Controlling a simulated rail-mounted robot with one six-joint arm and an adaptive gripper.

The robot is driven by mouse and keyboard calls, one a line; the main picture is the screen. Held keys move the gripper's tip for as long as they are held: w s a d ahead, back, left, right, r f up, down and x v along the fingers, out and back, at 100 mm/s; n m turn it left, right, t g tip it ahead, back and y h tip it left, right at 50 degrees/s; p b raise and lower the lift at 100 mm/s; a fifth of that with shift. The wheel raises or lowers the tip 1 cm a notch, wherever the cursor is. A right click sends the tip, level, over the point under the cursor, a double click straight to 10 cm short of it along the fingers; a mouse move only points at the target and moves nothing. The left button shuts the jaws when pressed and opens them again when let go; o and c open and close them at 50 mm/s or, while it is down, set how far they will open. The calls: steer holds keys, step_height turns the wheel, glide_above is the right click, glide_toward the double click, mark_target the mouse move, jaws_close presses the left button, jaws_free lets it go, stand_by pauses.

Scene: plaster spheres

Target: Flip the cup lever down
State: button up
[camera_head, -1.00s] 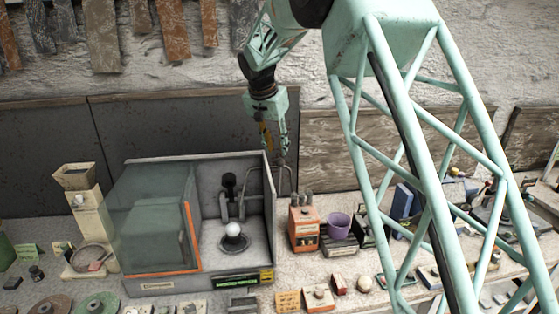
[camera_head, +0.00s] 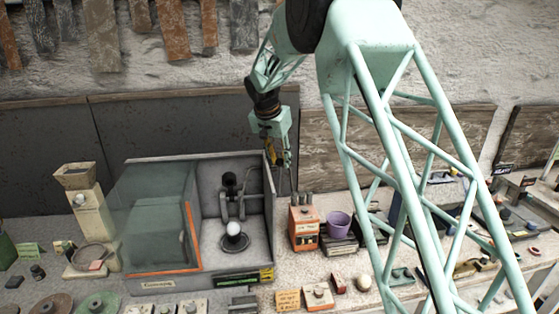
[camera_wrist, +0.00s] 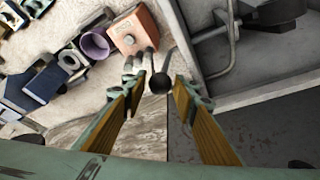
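The grey machine box (camera_head: 200,158) has a glass front on its left and an open bay. Inside the bay, a white ball (camera_head: 234,229) rests on a dark round holder, with a bent metal linkage (camera_head: 239,205) behind it. My gripper (camera_head: 284,188) points down beside the box's right wall. In the wrist view, my gripper (camera_wrist: 158,84) is open, with its yellow-padded fingers apart.
An orange box (camera_head: 304,228) with several grey pegs stands close to the right of the machine. A purple cup (camera_head: 339,224) is beyond it. A pale hopper device (camera_head: 88,212) stands left. Small items line the bench front. A wooden board (camera_head: 330,150) backs the bench.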

steer(key=shift+c, duration=0.4)
steer(key=c, duration=0.8)
steer(key=shift+s+d+f+b, duration=0.15)
steer(key=shift+s+f+b, duration=0.15)
steer(key=shift+s+b, duration=0.4)
steer(key=shift+s+d+f+b, duration=0.15)
steer(key=shift+s+f+b, duration=0.1)
steer(key=shift+s+b, duration=0.45)
steer(key=o, duration=0.9)
steer(key=shift+r, duration=0.15)
steer(key=v, duration=1.1)
steer(key=shift+a+r, duration=0.15)
steer(key=shift+r, duration=0.25)
